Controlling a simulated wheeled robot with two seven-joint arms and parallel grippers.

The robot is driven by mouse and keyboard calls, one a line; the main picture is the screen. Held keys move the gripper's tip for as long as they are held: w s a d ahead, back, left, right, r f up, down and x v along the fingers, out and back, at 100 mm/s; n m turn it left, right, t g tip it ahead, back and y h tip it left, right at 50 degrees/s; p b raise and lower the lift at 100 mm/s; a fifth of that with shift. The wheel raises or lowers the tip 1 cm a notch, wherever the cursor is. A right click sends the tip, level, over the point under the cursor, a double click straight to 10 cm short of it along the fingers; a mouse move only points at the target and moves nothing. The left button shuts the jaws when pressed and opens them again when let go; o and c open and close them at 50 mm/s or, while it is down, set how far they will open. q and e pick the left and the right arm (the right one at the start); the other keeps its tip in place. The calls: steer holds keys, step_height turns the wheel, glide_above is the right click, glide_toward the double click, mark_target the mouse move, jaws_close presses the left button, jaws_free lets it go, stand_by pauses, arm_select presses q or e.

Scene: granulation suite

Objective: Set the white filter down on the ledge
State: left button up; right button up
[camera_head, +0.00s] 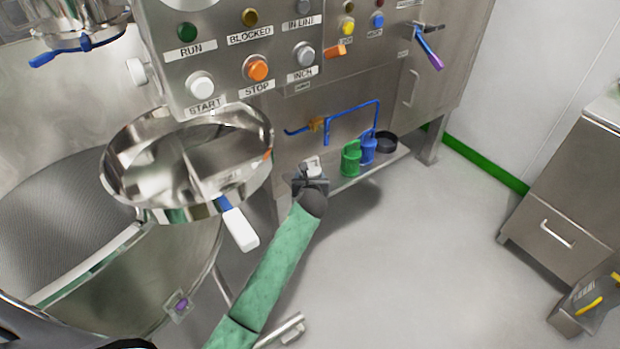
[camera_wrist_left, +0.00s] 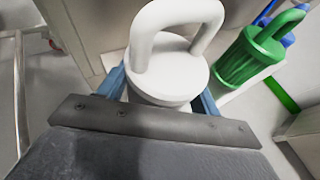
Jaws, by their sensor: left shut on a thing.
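The white filter (camera_wrist_left: 168,65), a round body with a loop handle on top, sits between the fingers of my left gripper (camera_wrist_left: 160,95) in the left wrist view. My left gripper is shut on it. In the head view my left gripper (camera_head: 312,172) holds the filter (camera_head: 313,165) at the left end of the low ledge (camera_head: 372,168) under the control panel. I cannot tell whether the filter's base touches the ledge. My right gripper does not show.
A green filter (camera_head: 351,158), a blue filter (camera_head: 368,147) and a dark round dish (camera_head: 386,142) stand on the ledge to the right. A blue pipe (camera_head: 350,107) runs above them. A steel bowl (camera_head: 188,160) with a white-handled lever is at left.

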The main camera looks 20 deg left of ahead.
arm_select(q)
steer(key=o, duration=1.1)
steer(key=shift+f, duration=0.15)
steer(key=shift+c, duration=0.2)
